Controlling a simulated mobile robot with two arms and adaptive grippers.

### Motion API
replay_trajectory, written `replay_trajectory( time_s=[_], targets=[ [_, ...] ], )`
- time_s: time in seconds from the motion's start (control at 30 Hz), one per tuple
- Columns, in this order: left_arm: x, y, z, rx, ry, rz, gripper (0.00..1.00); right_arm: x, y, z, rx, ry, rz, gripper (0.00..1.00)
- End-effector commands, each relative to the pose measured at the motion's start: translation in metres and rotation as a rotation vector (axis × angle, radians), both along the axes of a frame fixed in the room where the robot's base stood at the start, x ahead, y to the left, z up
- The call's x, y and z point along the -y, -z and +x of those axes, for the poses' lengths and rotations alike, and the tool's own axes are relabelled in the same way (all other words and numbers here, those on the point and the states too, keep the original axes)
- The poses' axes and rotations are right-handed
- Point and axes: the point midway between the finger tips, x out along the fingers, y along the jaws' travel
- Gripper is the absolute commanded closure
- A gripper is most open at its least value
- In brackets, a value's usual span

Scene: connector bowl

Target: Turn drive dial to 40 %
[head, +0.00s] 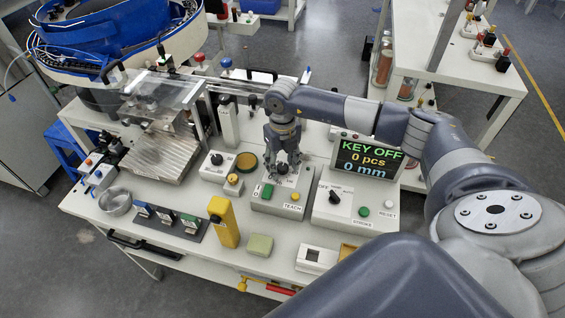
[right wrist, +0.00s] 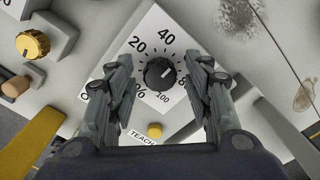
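The drive dial is a black round knob (right wrist: 160,73) on a white scale plate with 20, 40 and 100 readable in the right wrist view. A small light mark shows on the knob's upper right side, off the 40; I cannot read its exact value. My right gripper (right wrist: 164,64) is open, one finger on each side of the knob, with gaps between. In the head view my right gripper (head: 285,168) points down over the box labelled TEACH (head: 273,202) and hides most of the dial. My left gripper is out of view.
A yellow button (right wrist: 155,130) sits beside the dial. Right of the box stands a panel with a black selector (head: 335,197), and a screen (head: 368,160) reading KEY OFF, 0 pcs, 0 mm.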

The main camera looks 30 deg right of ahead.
Motion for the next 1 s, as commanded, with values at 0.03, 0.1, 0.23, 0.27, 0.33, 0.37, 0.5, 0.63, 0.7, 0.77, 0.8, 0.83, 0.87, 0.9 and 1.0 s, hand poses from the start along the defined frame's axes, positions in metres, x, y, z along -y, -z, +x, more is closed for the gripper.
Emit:
replay_trajectory(
  time_s=[0.03,0.1,0.23,0.27,0.33,0.37,0.5,0.63,0.7,0.77,0.8,0.83,0.87,0.9,1.0],
  targets=[
    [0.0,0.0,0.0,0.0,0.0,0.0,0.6,0.0,0.0,0.0,0.0,0.0,0.0,0.68],
    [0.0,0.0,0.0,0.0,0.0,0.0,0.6,0.0,0.0,0.0,0.0,0.0,0.0,0.84],
    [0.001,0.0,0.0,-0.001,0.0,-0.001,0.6,0.0,0.0,0.0,0.0,0.0,0.0,0.97],
    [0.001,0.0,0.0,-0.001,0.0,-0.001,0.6,0.0,0.0,0.0,0.0,0.0,0.0,0.97],
    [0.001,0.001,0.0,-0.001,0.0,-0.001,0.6,0.0,0.0,0.0,0.0,-0.004,0.0,0.97],
    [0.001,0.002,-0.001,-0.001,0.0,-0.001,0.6,0.0,0.0,0.0,0.0,-0.01,0.0,0.97],
    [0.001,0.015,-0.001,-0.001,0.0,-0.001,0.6,0.0,0.003,0.001,0.002,-0.101,-0.001,0.97],
    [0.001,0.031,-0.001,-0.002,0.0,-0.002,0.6,0.001,0.004,0.001,0.003,-0.244,-0.001,0.97],
    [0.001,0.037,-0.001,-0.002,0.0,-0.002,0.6,0.001,0.004,0.001,0.002,-0.317,-0.001,0.97],
    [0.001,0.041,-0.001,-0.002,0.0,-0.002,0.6,0.001,0.003,0.001,0.003,-0.372,-0.002,0.97],
    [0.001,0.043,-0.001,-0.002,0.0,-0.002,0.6,0.001,0.002,0.001,0.003,-0.402,-0.001,0.97],
    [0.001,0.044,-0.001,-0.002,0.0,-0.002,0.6,0.0,0.002,0.001,0.003,-0.42,-0.001,0.97],
    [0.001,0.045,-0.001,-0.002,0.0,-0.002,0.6,0.0,0.001,0.001,0.003,-0.436,-0.001,0.97],
    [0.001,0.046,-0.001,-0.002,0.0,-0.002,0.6,0.0,0.001,0.001,0.002,-0.453,-0.001,0.97],
    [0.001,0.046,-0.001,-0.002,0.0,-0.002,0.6,0.0,-0.001,0.0,0.001,-0.472,-0.001,0.97]
  ],
)
